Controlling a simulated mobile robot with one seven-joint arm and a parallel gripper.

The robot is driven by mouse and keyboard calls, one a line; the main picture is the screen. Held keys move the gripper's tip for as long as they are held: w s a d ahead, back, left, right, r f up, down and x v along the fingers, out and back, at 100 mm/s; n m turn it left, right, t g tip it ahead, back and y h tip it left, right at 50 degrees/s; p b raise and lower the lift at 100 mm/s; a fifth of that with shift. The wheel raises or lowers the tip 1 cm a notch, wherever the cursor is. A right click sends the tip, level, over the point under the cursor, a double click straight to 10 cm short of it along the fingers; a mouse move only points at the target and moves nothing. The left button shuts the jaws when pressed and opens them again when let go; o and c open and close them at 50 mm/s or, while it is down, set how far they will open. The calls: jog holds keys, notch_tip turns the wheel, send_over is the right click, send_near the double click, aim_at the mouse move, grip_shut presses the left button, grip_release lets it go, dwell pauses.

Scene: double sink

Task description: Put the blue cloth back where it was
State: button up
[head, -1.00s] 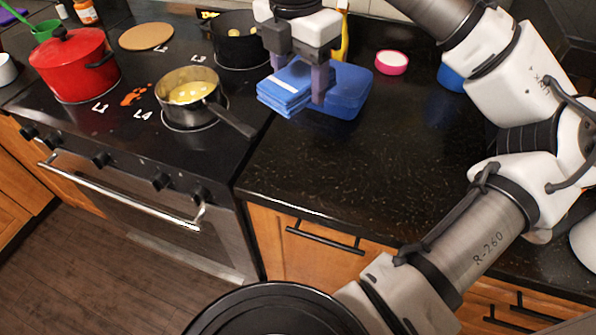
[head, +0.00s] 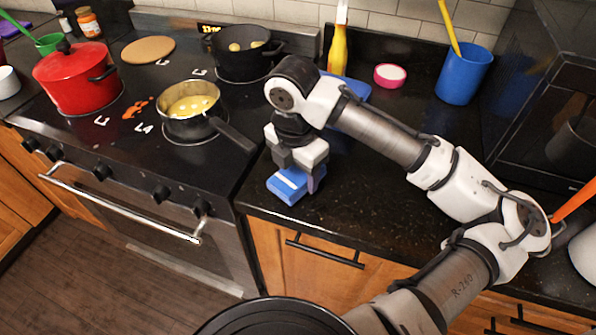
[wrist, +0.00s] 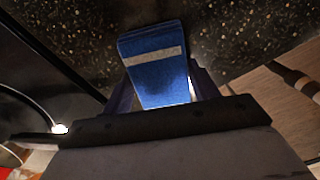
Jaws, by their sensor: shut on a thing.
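The blue cloth (head: 287,188) is a small folded block with a pale stripe, held near the counter's front left edge beside the stove. My gripper (head: 297,177) is shut on it from above. In the wrist view the cloth (wrist: 162,80) sits between the two fingers, its striped end sticking out over dark speckled counter. I cannot tell whether the cloth touches the counter. A flat blue thing (head: 356,92) lies farther back on the counter, mostly hidden behind my arm.
The stove at left bears a saucepan (head: 190,103) with its handle reaching toward the counter, a red pot (head: 72,75) and a black pot (head: 240,62). A yellow bottle (head: 338,50), pink-rimmed dish (head: 389,76) and blue utensil cup (head: 464,75) stand at the back. The middle counter is partly clear.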

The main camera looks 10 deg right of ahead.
aim_at(296, 173)
jog(key=shift+f, duration=0.45)
jog(key=shift+f, duration=0.15)
jog(key=shift+f, duration=0.15)
jog(key=o, duration=1.2)
jog(key=shift+s, duration=0.1)
notch_tip(296, 173, up, 13)
jog(key=shift+s+a+f, duration=0.15)
jog(key=shift+a+f, duration=0.05)
jog(key=shift+a, duration=0.1)
